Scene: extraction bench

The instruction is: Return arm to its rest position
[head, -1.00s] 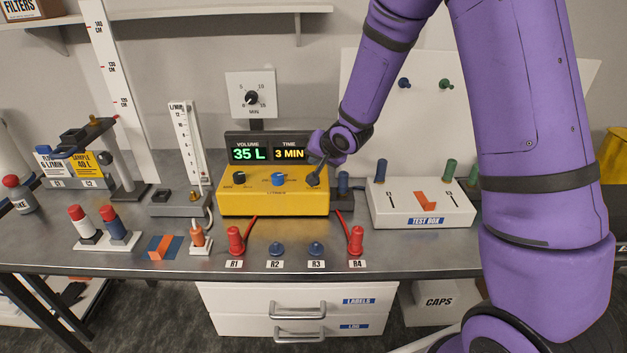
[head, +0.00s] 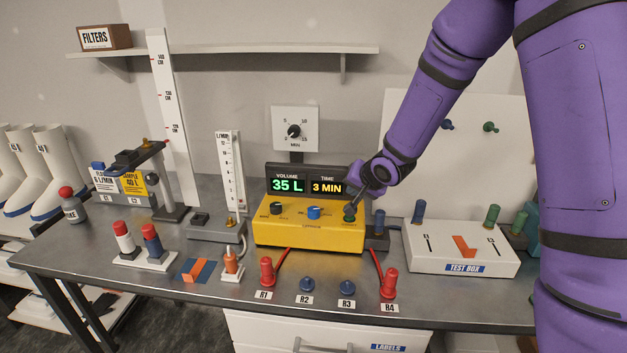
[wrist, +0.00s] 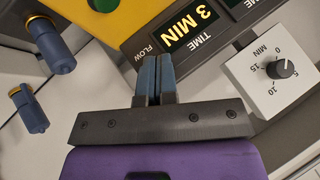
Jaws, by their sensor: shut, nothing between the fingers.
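My purple arm comes in from the right in the head view. My gripper (head: 353,205) is at the right end of the yellow pump box (head: 310,238), by its right-hand knob. I cannot tell from the head view whether it touches the knob. In the wrist view my gripper (wrist: 155,75) has its two blue-grey fingers together, with nothing between them. The display (head: 307,184) above the box reads 35 L and 3 MIN. The wrist view also shows this display (wrist: 190,28).
The white test box (head: 462,248) stands right of the yellow box, with blue and green plugs around it. Red plugs R1 (head: 266,272) and R4 (head: 389,283) stand at the front. A dial panel (head: 295,130) is on the wall. The bench front left (head: 100,275) is clear.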

